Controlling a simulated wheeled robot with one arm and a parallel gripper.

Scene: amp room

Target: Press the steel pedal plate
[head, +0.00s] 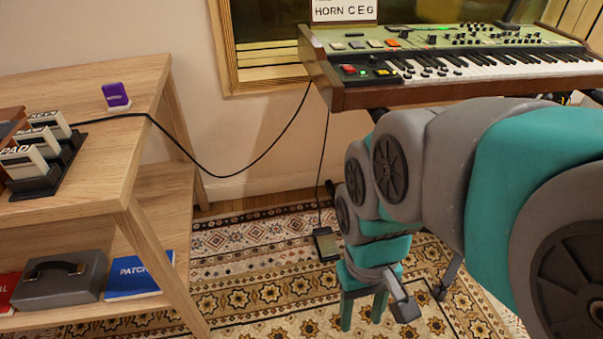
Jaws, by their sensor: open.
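The steel pedal plate (326,244) is a small dark-framed grey plate lying on the patterned rug. A thin cable runs up from it toward the keyboard. My gripper (362,325) hangs low over the rug, just right of and nearer than the pedal in the head view.
A keyboard synth (460,62) stands above and behind the pedal. A wooden shelf table (100,95) is at left, holding cartridges (40,150), a purple item (115,95) and a grey case (50,278). A black cable (240,172) hangs between them. Rug (250,262) left of the pedal is clear.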

